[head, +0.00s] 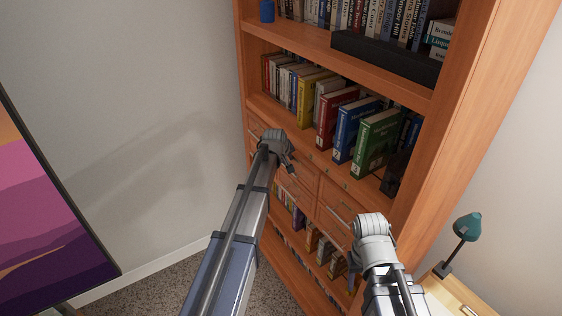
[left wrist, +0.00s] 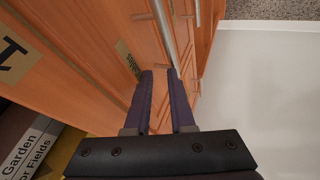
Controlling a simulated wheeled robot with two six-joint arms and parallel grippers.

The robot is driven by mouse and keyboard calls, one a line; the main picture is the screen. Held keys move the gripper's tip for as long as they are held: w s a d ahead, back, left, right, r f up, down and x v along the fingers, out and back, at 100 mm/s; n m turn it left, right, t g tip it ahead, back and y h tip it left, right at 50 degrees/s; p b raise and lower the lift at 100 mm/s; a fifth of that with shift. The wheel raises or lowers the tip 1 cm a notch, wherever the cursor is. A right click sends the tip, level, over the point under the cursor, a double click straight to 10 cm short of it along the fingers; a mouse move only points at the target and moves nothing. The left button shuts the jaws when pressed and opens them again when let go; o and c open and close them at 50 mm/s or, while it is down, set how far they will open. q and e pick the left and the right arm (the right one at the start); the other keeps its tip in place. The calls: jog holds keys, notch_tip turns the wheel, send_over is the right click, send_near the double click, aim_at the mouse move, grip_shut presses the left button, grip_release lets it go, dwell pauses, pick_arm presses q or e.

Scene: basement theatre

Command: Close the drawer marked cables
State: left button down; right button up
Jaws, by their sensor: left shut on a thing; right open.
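The wooden bookcase (head: 475,110) has a bank of drawers with bar handles below its row of binders. My left gripper (head: 289,170) is at the drawer fronts in the head view. In the left wrist view its two dark fingers (left wrist: 160,72) are shut on a silver bar handle (left wrist: 166,30). A tan label (left wrist: 128,58) is on the wooden front beside the handle; its lettering is too slanted to read surely. How far this drawer stands out is hard to tell, as my arm covers part of it. My right gripper (head: 353,280) is open, low before the bookcase, partly hidden by its wrist.
Colored binders (head: 355,130) stand on the shelf above the drawers, and books fill the lower shelves. A teal lamp (head: 467,228) stands on a light wooden surface at the right. A framed picture (head: 45,220) is at the left. Carpet (head: 185,288) is clear at lower left.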

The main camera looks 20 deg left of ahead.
pick_arm(q)
jog(key=shift+w+d+r, duration=0.1)
jog(key=shift+w+d, duration=0.35)
jog(key=shift+w, duration=0.15)
jog(key=s+a+r+p, duration=0.3)
jog(key=s+r+p, duration=0.4)
jog(key=s, duration=0.3)
jog(key=shift+s+r+p, duration=0.15)
jog(key=shift+r+p, duration=0.25)
jog(key=shift+p, duration=0.3)
pick_arm(e)
notch_tip(320, 180, up, 8)
jog(key=a, duration=0.1)
jog(key=shift+a, duration=0.25)
pick_arm(q)
jog(key=shift+a, duration=0.15)
